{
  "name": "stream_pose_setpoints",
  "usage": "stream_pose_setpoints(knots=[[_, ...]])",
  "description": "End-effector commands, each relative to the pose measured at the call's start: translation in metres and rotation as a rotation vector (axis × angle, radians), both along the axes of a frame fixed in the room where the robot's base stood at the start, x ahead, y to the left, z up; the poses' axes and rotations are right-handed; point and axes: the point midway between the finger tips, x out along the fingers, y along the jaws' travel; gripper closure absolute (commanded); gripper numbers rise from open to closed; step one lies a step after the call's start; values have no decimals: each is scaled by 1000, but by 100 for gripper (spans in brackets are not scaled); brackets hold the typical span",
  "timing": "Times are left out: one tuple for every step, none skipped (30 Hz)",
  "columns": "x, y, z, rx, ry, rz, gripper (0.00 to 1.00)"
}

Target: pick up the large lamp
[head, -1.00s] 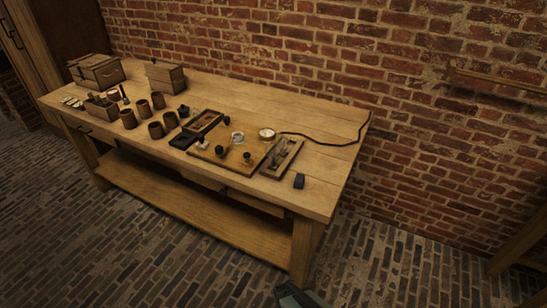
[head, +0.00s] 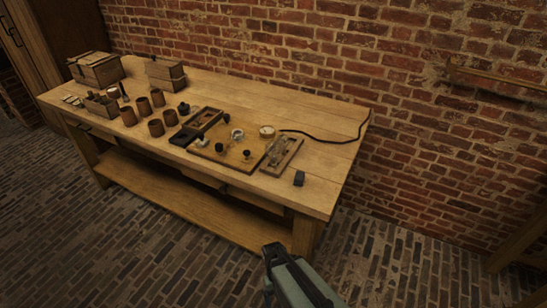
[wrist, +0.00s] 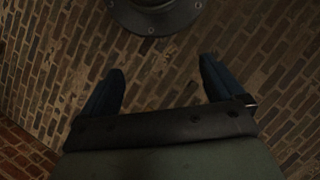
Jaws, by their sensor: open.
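A small clear, pale rounded object (head: 237,133), possibly the large lamp, stands on a wooden board (head: 222,157) at the right half of the workbench. It is too small to tell for sure. My gripper (wrist: 160,82) is open and empty in the wrist view, its two dark blue fingers spread over brick floor. In the head view my gripper (head: 272,252) is at the bottom, in front of the bench's near right leg and well away from the board. No lamp shows in the wrist view.
The bench (head: 330,160) also holds several brown jars (head: 157,128), wooden boxes (head: 95,68), a round dial (head: 267,131) with a black cable, a framed switch-like piece (head: 282,155) and a small dark block (head: 299,178). A brick wall stands behind.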

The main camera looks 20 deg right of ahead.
Motion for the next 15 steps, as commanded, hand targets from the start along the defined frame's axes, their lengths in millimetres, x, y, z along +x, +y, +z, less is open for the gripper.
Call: stream_pose_setpoints(knots=[[15, 1, 9, -4, -16, -5, 5], [22, 1, 14, -7, -22, -7, 5], [30, 1, 21, -10, -30, -12, 5], [38, 2, 26, -12, -37, -16, 5], [44, 2, 32, -15, -43, -18, 5], [53, 2, 40, -18, -52, -22, 5], [59, 3, 45, -20, -58, -26, 5], [66, 3, 51, -23, -65, -30, 5], [74, 4, 59, -26, -72, -35, 5], [80, 4, 66, -29, -80, -38, 5], [86, 4, 72, -31, -86, -41, 5], [94, 5, 80, -34, -94, -45, 5], [100, 5, 87, -36, -101, -49, 5], [106, 6, 93, -39, -108, -53, 5], [113, 6, 102, -41, -117, -58, 5]])
